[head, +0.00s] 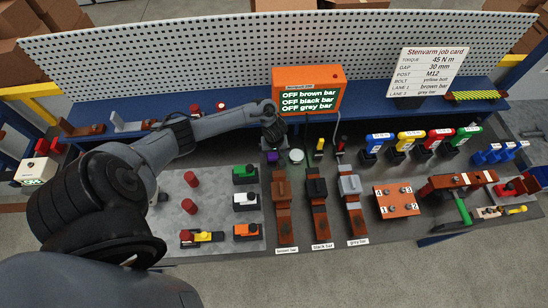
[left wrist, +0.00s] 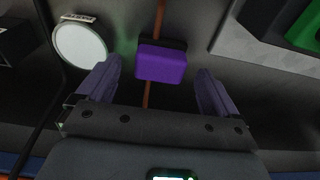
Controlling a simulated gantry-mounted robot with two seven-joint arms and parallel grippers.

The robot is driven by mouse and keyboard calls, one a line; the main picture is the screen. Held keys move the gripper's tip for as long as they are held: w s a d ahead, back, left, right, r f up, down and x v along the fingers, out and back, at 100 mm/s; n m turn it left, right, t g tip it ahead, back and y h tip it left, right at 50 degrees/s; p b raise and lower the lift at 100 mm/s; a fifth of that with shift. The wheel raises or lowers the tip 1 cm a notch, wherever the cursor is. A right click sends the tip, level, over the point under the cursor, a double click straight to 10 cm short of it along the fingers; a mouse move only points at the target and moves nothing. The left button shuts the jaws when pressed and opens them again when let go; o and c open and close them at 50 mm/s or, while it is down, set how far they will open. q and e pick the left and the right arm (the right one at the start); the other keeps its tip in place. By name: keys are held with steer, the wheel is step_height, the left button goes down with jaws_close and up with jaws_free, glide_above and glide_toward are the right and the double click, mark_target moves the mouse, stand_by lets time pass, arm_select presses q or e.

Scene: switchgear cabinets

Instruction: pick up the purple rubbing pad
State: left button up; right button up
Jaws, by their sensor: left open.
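The purple rubbing pad (head: 272,157) is small in the head view, on the grey bench just below my left gripper (head: 272,138). In the left wrist view the purple pad (left wrist: 161,64) is a block with a dark upper part, seen between and ahead of the two fingertips of my left gripper (left wrist: 158,90). The fingers are apart with nothing between them, and neither touches the pad. My right gripper is not in view.
A round white disc (head: 296,156) lies right beside the pad. The orange display box (head: 308,75) stands behind. Brown, black and grey bar units (head: 283,215) lie in front. A green-topped block (head: 244,174) stands to the left, with red cylinders (head: 190,179) farther left.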

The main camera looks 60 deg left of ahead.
arm_select(q)
steer(key=shift+a+f, duration=0.1)
steer(key=shift+f, duration=1)
steer(key=shift+c, duration=0.4)
steer(key=c, duration=1)
steer(key=shift+r, duration=0.1)
steer(key=shift+r, duration=0.5)
steer(key=r, duration=0.1)
steer(key=d+r+p, duration=0.1)
steer(key=r, duration=0.1)
steer(key=shift+w+r, duration=0.1)
steer(key=shift+r, duration=0.2)
steer(key=shift+w+d+r+p, duration=0.1)
steer(key=shift+d+r+p, duration=0.8)
steer(key=shift+d, duration=0.85)
steer(key=shift+w+d+r+p, duration=0.1)
steer(key=shift+d+r+p, duration=0.4)
steer(key=shift+d+r, duration=1)
steer(key=shift+w+d+r+p, duration=0.1)
steer(key=shift+d+r+p, duration=0.6)
steer(key=shift+d, duration=1.35)
